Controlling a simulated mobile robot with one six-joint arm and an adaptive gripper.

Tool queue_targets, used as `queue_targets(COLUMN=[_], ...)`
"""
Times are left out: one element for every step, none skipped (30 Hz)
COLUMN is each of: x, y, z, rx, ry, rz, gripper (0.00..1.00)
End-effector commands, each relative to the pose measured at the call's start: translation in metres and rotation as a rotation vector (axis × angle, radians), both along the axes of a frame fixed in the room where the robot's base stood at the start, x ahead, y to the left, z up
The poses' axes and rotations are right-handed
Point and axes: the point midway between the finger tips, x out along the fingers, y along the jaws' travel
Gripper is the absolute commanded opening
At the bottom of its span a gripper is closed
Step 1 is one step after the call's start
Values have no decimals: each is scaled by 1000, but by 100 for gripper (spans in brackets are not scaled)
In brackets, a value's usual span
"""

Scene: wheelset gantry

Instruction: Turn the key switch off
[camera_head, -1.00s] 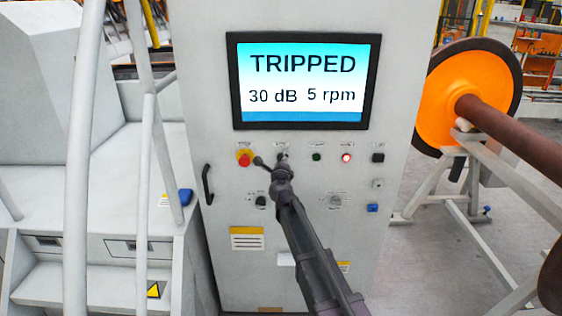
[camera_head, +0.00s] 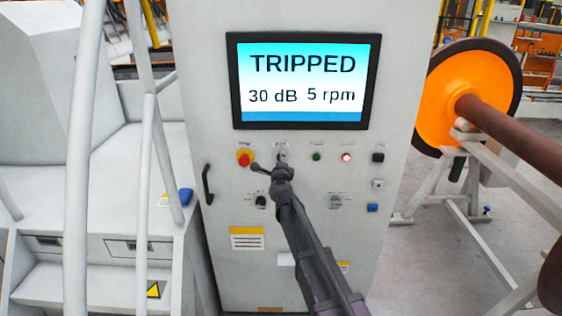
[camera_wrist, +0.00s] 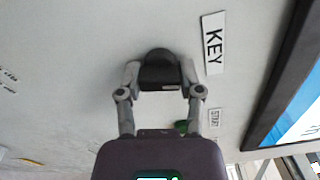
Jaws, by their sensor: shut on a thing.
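The key switch (camera_wrist: 158,72) is a dark round knob on the grey panel, beside a white label reading KEY (camera_wrist: 213,44) in the wrist view. My gripper (camera_wrist: 160,85) has a finger on each side of the knob and is shut on it. In the head view my gripper (camera_head: 282,166) reaches the upper row of controls, right of the red emergency button (camera_head: 244,158), and its wrist hides most of the switch. The display (camera_head: 305,82) reads TRIPPED, 30 dB, 5 rpm.
A green button (camera_head: 317,157) and a lit red lamp (camera_head: 346,157) sit right of the switch. A black handle (camera_head: 208,184) sticks out at the cabinet's left edge. An orange wheel (camera_head: 462,95) on an axle stands to the right.

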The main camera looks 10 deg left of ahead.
Motion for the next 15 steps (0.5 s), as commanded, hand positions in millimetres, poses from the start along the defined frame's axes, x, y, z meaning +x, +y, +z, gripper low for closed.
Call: queue_targets(x=[1,1,1,1,1,2,2,2,2,2,2,2,2,2,2], y=[1,1,1,1,1,1,1,1,1,1,1,1,1,1,1], z=[0,0,0,1,1,1,1,1,1,1,1,1,1,1,1], rx=[-41,-67,-103,-130,-158,-195,-224,-251,-289,-316,-343,-380,-407,-434,-469], ry=[-10,-16,-25,-31,-38,-47,-54,-61,-70,-76,-83,-92,-98,-105,-113], rz=[0,0,0,0,0,0,0,0,0,0,0,0,0,1,0], gripper=[0,0,0,0,0,0,0,0,0,0,0,0,0,0,0])
